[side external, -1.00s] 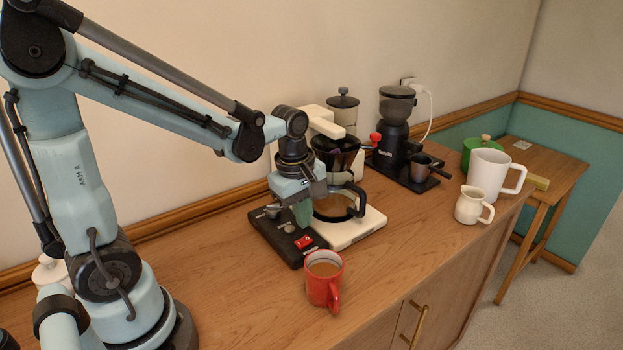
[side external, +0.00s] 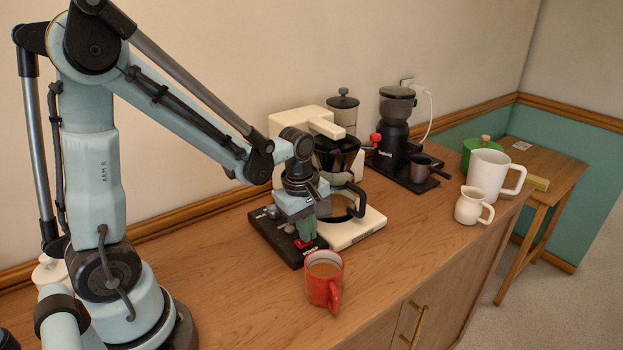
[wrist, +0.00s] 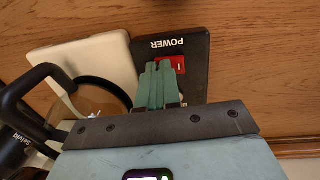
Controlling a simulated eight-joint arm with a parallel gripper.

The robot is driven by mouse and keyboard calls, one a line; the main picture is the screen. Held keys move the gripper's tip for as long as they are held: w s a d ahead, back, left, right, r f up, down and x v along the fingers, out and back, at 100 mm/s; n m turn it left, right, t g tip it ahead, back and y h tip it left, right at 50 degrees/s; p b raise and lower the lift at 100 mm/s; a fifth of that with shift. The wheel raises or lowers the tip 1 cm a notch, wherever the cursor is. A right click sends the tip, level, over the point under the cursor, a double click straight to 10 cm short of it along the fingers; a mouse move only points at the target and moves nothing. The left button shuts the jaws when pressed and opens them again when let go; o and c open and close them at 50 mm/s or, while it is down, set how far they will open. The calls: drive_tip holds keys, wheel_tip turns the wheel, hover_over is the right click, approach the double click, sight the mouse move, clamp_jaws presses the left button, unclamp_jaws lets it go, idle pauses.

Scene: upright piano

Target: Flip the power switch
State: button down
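The red power switch (side external: 319,243) sits on the front end of a black control panel (side external: 285,236), beside the coffee maker. My gripper (side external: 306,236) is directly over the switch, with its green fingertips at or touching it and hiding part of it. In the wrist view my gripper (wrist: 158,72) shows its fingers pressed together with nothing between them. The red switch (wrist: 178,62) shows just beyond and beside the tips, next to the white word POWER on the panel (wrist: 197,75). I cannot tell whether the switch is pressed.
A red mug (side external: 324,280) of brown drink stands close in front of the panel. The coffee maker's white base (side external: 352,232) and glass pot (side external: 341,209) are just right of the gripper. A black grinder (side external: 397,135) stands behind.

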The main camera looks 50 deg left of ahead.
sight(297, 244)
drive_tip(key=shift+f, duration=0.25)
drive_tip(key=shift+s, duration=0.95)
drive_tip(key=shift+a, duration=0.1)
drive_tip(key=shift+r, duration=0.15)
wheel_tip(297, 244, up, 14)
drive_tip(key=shift+s, duration=0.3)
drive_tip(key=shift+t, duration=0.3)
